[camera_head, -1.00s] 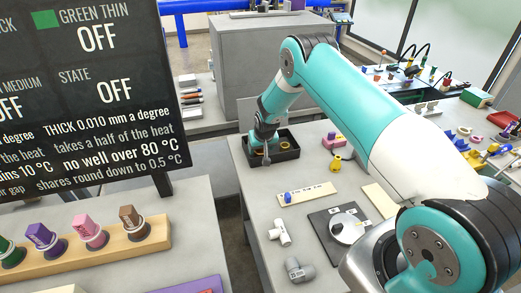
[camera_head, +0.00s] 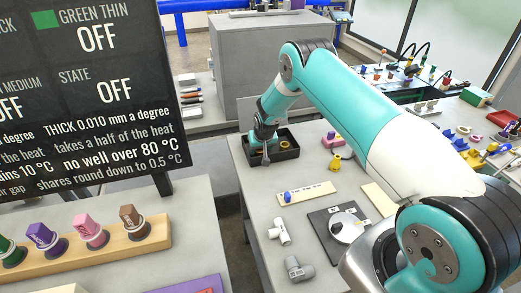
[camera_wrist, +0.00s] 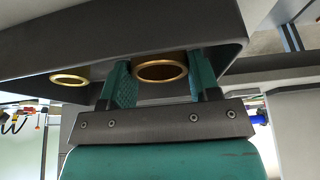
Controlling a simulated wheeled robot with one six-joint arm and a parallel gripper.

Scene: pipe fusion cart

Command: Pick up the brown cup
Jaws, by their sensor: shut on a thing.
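A brown cup (camera_head: 130,216) with a dark collar stands at the right end of a wooden rack (camera_head: 75,246) in the head view, well apart from my gripper. My gripper (camera_head: 265,155) is down at the black tray (camera_head: 285,153) at the far end of the grey table. In the wrist view my gripper (camera_wrist: 163,80) has its teal fingers on both sides of a brass-rimmed round piece (camera_wrist: 160,70) with a brown inside, and is shut on it. A second brass-rimmed piece (camera_wrist: 70,78) sits to its left. The lower parts of the pieces are hidden.
Pink (camera_head: 91,232), purple and green cups share the rack. A dark status screen (camera_head: 85,85) stands behind them. Grey pipe fittings (camera_head: 298,268), a round dial on a dark plate (camera_head: 345,228) and a yellow piece (camera_head: 336,162) lie on the table.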

